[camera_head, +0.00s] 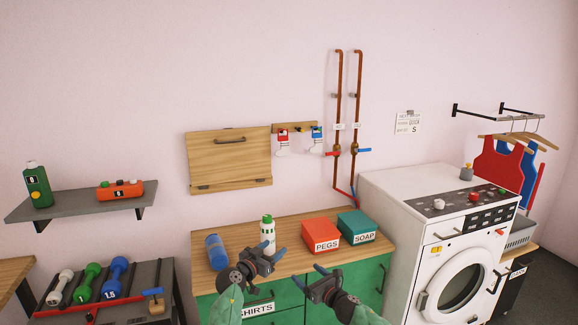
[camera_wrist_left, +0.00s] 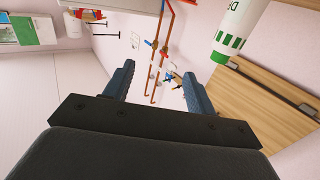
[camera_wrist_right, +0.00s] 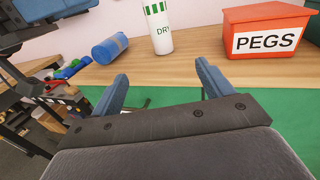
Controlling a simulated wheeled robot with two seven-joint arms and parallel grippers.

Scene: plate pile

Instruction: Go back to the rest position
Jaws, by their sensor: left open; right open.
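My left gripper (camera_head: 264,257) is open and empty, in front of the white and green bottle (camera_head: 267,233) on the counter. In the left wrist view my left gripper (camera_wrist_left: 157,90) shows its two fingers spread, with the wall and pipes beyond them. My right gripper (camera_head: 320,279) is open and empty, lower and to the right, at the counter's front edge. In the right wrist view my right gripper (camera_wrist_right: 162,90) has nothing between its fingers, and the green cabinet front lies behind them.
On the wooden counter (camera_head: 300,262) are a blue cylinder (camera_head: 216,252), a red PEGS box (camera_head: 321,234) and a teal SOAP box (camera_head: 356,226). A washing machine (camera_head: 400,250) stands to the right. Dumbbells (camera_head: 88,283) sit on a rack at left. A grey shelf (camera_head: 75,201) hangs above.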

